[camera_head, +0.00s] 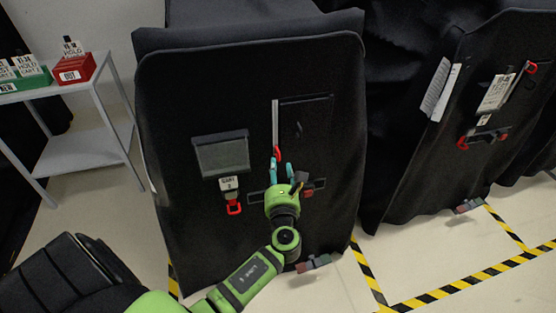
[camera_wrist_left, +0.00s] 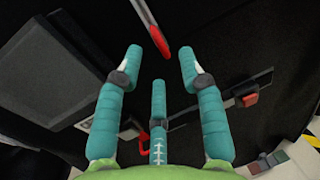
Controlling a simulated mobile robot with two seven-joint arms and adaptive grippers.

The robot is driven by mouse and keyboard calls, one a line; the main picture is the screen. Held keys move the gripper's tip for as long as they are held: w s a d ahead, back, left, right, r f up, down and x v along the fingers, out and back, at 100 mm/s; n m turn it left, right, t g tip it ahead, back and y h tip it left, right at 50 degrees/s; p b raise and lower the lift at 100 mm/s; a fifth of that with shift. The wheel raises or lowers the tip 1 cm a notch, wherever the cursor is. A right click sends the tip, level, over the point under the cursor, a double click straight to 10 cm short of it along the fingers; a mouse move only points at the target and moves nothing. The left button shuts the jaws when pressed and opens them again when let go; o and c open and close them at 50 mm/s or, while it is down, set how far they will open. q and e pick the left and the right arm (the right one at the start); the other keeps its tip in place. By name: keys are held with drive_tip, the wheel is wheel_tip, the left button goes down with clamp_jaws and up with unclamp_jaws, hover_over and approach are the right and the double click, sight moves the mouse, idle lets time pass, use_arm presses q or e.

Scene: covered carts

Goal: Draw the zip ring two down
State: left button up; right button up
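A black covered cart (camera_head: 175,90) stands in front of me. A thin grey zip strip (camera_head: 275,122) runs down its front beside a dark flap, with a red pull (camera_head: 277,153) at its lower end. My left gripper (camera_head: 282,165) has teal fingers and is just below this pull. In the left wrist view the gripper (camera_wrist_left: 160,58) is open, fingers spread. The red pull (camera_wrist_left: 180,58) shows there between the upper fingertips, nearer the right one; contact cannot be told. A red ring (camera_head: 234,208) hangs below a white tag (camera_head: 229,184). My right gripper is not in view.
A grey window panel (camera_head: 221,154) is left of the zip. A dark strap with a red buckle (camera_head: 308,193) crosses below. Another covered cart (camera_head: 405,170) stands right. A shelf (camera_head: 82,155) with a red box (camera_head: 75,69) stands left. Striped tape (camera_head: 490,271) marks the floor.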

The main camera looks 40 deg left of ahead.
use_arm(q)
drive_tip(key=v, duration=0.6)
drive_tip(key=shift+s+d, duration=0.2)
drive_tip(key=s+d+f+n+g+h, duration=0.1)
drive_tip(key=s+f+n+g+h, duration=0.2)
drive_tip(key=f, duration=0.8)
drive_tip(key=s+d+f+n+g+h, duration=0.25)
drive_tip(key=s+f, duration=0.25)
drive_tip(key=f, duration=0.5)
drive_tip(key=s+d+f+n+g+h, duration=0.1)
drive_tip(key=s+f+n+h, duration=0.2)
drive_tip(key=f, duration=0.8)
drive_tip(key=s+f+n+g, duration=0.2)
drive_tip(key=s+f+n, duration=0.2)
drive_tip(key=s, duration=0.5)
drive_tip(key=s+d+f+n+g+h, duration=0.1)
drive_tip(key=s+f+n, duration=0.4)
drive_tip(key=s, duration=0.5)
drive_tip(key=s+d+f+n+g+h, duration=0.1)
drive_tip(key=s+f+n+g, duration=0.2)
drive_tip(key=s+f+n, duration=0.2)
drive_tip(key=s+n, duration=0.3)
drive_tip(key=s, duration=0.1)
drive_tip(key=shift+s+f+g, duration=0.15)
drive_tip(key=shift+s+g, duration=0.2)
drive_tip(key=shift+s, duration=0.05)
drive_tip(key=shift+n+h, duration=0.25)
